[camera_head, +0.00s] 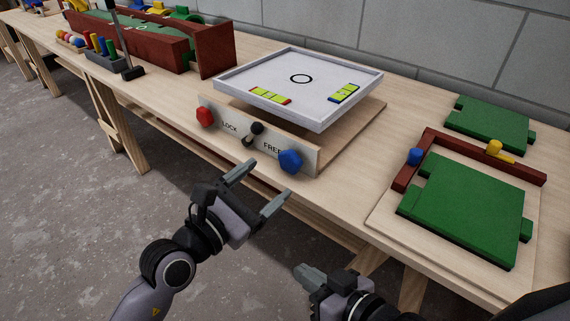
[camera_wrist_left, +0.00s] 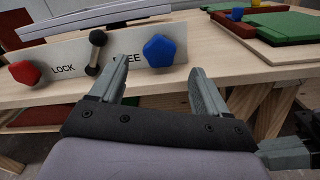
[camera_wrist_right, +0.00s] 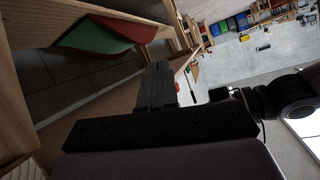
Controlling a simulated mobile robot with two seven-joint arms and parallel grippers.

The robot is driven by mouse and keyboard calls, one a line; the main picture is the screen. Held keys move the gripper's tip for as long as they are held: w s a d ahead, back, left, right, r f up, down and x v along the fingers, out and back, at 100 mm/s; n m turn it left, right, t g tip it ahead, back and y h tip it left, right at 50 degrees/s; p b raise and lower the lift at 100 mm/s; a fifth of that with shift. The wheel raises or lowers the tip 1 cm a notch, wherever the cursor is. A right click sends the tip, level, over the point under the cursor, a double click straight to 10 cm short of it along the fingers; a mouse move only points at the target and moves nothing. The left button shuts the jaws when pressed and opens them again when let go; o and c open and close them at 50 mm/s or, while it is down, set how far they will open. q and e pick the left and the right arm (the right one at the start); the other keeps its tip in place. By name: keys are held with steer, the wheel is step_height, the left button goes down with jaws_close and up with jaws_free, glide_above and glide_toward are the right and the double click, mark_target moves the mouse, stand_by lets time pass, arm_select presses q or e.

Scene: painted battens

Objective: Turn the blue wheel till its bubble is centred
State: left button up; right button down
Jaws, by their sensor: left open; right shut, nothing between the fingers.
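The blue wheel (camera_head: 290,161) sits at the right end of the front panel (camera_head: 228,124) of a tilting table. It also shows in the left wrist view (camera_wrist_left: 160,51), beyond and between the fingers. My left gripper (camera_head: 262,186) is open and empty, in front of the panel and apart from the wheel. The white tray top (camera_head: 318,78) carries two yellow-green vials, one at the front left (camera_head: 268,95) and one at the right (camera_head: 344,93). Their bubbles are too small to place. My right gripper (camera_head: 308,275) is shut and empty, low before the bench.
A red wheel (camera_head: 205,117) is at the panel's left end. A black-knobbed lever (camera_head: 256,129) stands between the words LOCK and FREE. Green boards (camera_head: 462,208) with red battens lie at the right. A dark red box (camera_head: 215,51) stands at the left.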

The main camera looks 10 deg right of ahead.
mark_target(288, 163)
arm_select(q)
steer(key=b+x, duration=0.2)
steer(key=x, duration=0.2)
steer(key=shift+w+d+f, duration=0.15)
steer(key=shift+w+d, duration=0.1)
steer(key=shift+d, duration=0.05)
steer(key=shift+w+d+b, duration=0.35)
steer(key=shift+w+d, duration=0.05)
steer(key=shift+d, duration=0.1)
arm_select(e)
steer(key=shift+w+a+f+y, duration=0.15)
steer(key=shift+a+y, duration=0.2)
steer(key=shift+a, duration=0.2)
steer(key=shift+w+a+f+y, duration=0.1)
steer(key=shift+a+y, duration=0.25)
steer(key=shift+a, duration=0.15)
arm_select(q)
steer(key=c, duration=1)
